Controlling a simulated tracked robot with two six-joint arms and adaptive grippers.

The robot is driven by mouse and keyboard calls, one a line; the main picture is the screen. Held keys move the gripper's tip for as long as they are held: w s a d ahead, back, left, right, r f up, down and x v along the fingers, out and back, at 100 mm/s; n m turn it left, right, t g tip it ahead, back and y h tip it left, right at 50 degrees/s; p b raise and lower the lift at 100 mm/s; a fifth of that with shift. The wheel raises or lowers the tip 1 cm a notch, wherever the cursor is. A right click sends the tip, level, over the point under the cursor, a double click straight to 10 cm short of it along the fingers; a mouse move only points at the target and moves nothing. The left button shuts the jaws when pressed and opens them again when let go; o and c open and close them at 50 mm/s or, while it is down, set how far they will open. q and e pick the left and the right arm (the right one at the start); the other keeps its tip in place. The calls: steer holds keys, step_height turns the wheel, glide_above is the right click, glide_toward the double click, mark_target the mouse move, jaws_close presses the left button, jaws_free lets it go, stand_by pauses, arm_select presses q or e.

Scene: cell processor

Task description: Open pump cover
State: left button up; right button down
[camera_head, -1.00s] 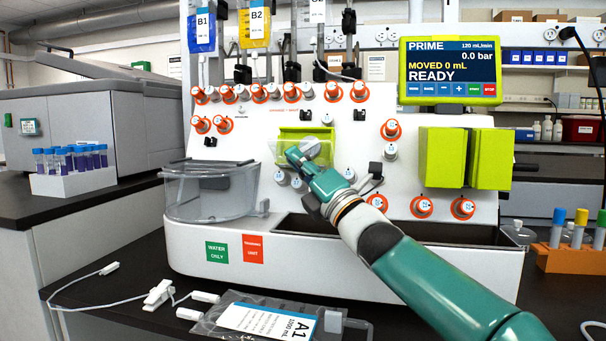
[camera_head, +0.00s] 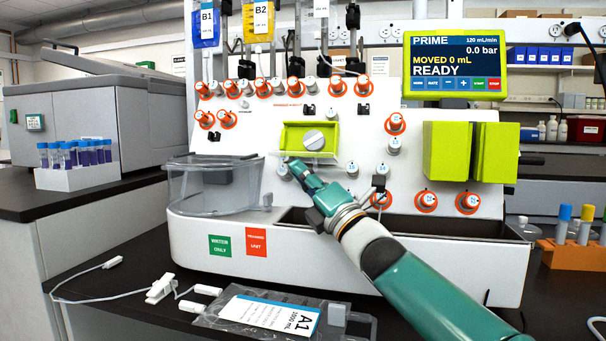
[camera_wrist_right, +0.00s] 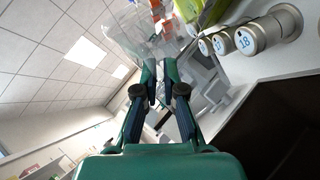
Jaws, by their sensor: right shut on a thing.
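In the right wrist view a lime-green piece (camera_wrist_right: 208,12) shows at the top, up and right of the fingertips. My right gripper (camera_head: 293,166) is at the cover's lower left, below the knob. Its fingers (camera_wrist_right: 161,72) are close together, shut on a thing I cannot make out. I cannot tell whether it touches the cover. My left gripper is not in view.
Numbered grey knobs (camera_wrist_right: 265,30) stick out close right of the gripper in the wrist view. A clear bin (camera_head: 212,190) stands left of the gripper. Lime blocks (camera_head: 470,152) are at the right. A labelled bag (camera_head: 265,312) lies on the dark bench in front.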

steer(key=shift+w+d+f, duration=0.1)
steer(key=shift+w+f, duration=0.05)
steer(key=shift+f, duration=0.05)
steer(key=c, duration=1.3)
jaws_free()
steer(key=shift+o, duration=0.2)
steer(key=v, duration=1.2)
steer(key=shift+f, duration=0.1)
